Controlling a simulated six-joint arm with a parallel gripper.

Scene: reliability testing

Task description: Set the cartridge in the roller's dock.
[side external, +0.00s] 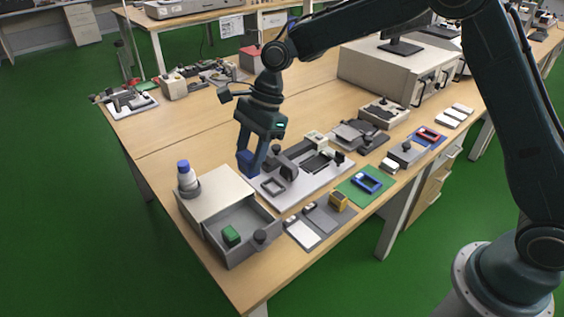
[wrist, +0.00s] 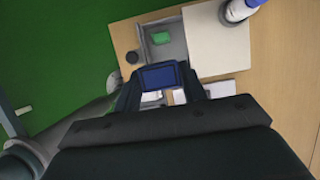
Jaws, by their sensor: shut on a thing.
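My gripper (side external: 249,160) is shut on a blue block (side external: 247,164), which looks like the cartridge. The block also shows between the fingers in the wrist view (wrist: 161,77). In the side external view it is above the table, by the left end of a pale baseplate (side external: 293,203). On that plate stand a dark, rounded fixture (side external: 283,164), which may be the roller, and a small grey square frame (side external: 272,188), which may be its dock. The frame looks empty. The fingers partly cover the area behind them.
A beige drawer box (side external: 212,188) has its drawer (side external: 222,250) pulled open, with a green block (side external: 231,235) inside. A blue-capped bottle (side external: 187,179) stands on the box.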

